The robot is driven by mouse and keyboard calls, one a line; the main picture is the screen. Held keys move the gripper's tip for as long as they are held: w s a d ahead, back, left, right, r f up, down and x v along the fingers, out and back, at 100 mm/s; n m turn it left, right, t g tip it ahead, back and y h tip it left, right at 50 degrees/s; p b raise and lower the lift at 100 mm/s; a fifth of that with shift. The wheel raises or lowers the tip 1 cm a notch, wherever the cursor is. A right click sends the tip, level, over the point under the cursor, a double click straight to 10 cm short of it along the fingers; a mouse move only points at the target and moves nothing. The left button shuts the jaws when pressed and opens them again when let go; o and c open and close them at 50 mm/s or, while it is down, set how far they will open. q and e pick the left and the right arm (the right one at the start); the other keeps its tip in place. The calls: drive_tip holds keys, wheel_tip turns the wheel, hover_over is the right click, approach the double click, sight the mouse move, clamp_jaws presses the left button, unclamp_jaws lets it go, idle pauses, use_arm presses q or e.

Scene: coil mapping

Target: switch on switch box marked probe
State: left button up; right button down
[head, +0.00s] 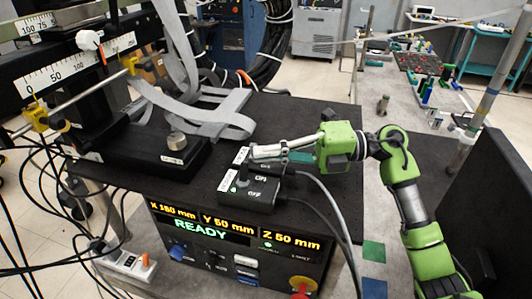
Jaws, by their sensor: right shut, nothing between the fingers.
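Two small black switch boxes stand on the black table top near its middle. The front switch box (262,191) has a toggle lever (242,177) on top, white labels and a cable leaving to the right. The rear switch box (240,156) is partly hidden behind my right gripper's fingers. I cannot read which box is marked probe. My right gripper (254,153) reaches in from the right, with shut, empty fingers over the boxes, close to the toggles. I cannot tell whether it touches one. My left gripper is out of view.
A control panel (235,245) below the table edge reads READY, with a red knob (299,294). A black stand with a round metal knob (177,140) and grey ribbon cable (215,115) stand at left. Cables (325,205) run right of the boxes. A power strip (128,262) lies lower left.

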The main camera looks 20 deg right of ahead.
drive_tip(key=m, duration=0.2)
drive_tip(key=w+d+m+y, duration=0.1)
drive_tip(key=m, duration=0.1)
drive_tip(key=shift+w+r+m+p, duration=0.2)
drive_tip(key=shift+m+p, duration=0.1)
drive_tip(key=shift+p, duration=0.1)
wheel_tip(320, 180, up, 10)
idle(0.4)
idle(0.4)
